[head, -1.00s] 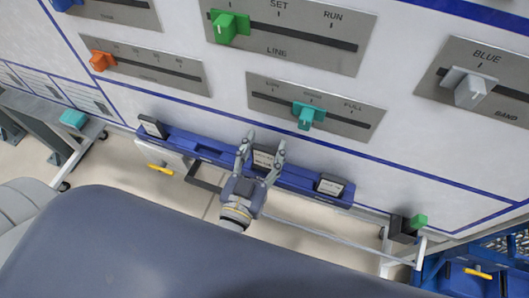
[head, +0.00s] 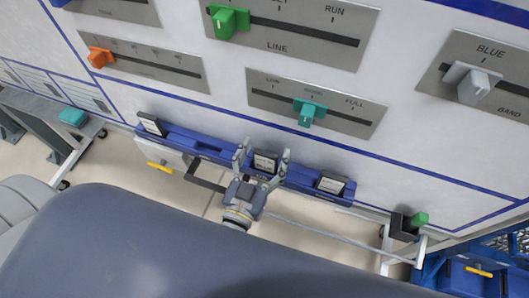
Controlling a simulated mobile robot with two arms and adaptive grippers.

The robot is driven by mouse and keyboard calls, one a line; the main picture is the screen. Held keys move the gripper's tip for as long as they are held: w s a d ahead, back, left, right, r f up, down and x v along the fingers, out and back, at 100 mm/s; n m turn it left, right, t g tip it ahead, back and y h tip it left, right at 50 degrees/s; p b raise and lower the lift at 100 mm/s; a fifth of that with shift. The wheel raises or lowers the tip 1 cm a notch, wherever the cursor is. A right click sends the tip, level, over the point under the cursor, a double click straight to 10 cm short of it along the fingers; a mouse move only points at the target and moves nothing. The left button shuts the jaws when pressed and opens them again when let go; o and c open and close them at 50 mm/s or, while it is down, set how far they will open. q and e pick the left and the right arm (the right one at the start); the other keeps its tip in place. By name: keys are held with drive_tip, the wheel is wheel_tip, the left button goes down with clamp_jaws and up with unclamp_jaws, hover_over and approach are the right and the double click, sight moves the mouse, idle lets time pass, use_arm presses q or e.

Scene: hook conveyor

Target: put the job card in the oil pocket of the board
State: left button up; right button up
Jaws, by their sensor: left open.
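My left gripper (head: 264,152) is open, its fingers spread either side of a small dark-framed card with a pale face (head: 265,163). This card stands in the middle of a long blue rail (head: 208,150) below the white board (head: 225,88). Similar dark-framed pieces stand at the rail's left end (head: 151,124) and right end (head: 331,184). Their print is too small to read, so I cannot tell which place is the oil pocket. The finger tips look apart from the middle card. My right gripper is not in view.
The board carries slider plates with green (head: 228,22), teal (head: 309,112), orange (head: 100,58) and grey (head: 472,84) knobs. A black box with a green piece (head: 419,219) is at the lower right, near a blue crate (head: 490,268). A grey stand (head: 48,130) is at left.

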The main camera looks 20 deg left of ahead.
use_arm(q)
drive_tip(key=shift+r, duration=0.25)
drive_tip(key=s+b, duration=0.3)
drive_tip(key=s, duration=0.9)
drive_tip(key=shift+a+f, duration=0.15)
drive_tip(key=shift+a, duration=0.05)
wheel_tip(320, 180, down, 32)
drive_tip(key=s+d+f+m+g+h, duration=0.1)
drive_tip(key=s+m+g+h, duration=0.25)
drive_tip(key=g, duration=0.35)
drive_tip(key=s+a+f+g+y, duration=0.1)
drive_tip(key=s+a+f+g, duration=0.2)
drive_tip(key=f, duration=0.4)
drive_tip(key=s+a+f+n+g+y, duration=0.1)
drive_tip(key=s+a+f+g, duration=0.2)
drive_tip(key=s+a+f, duration=0.2)
drive_tip(key=s+a+f+g+y, duration=0.2)
drive_tip(key=s+a+f+g, duration=0.2)
drive_tip(key=s+f, duration=0.4)
drive_tip(key=shift+a+f, duration=0.25)
drive_tip(key=shift+f, duration=0.55)
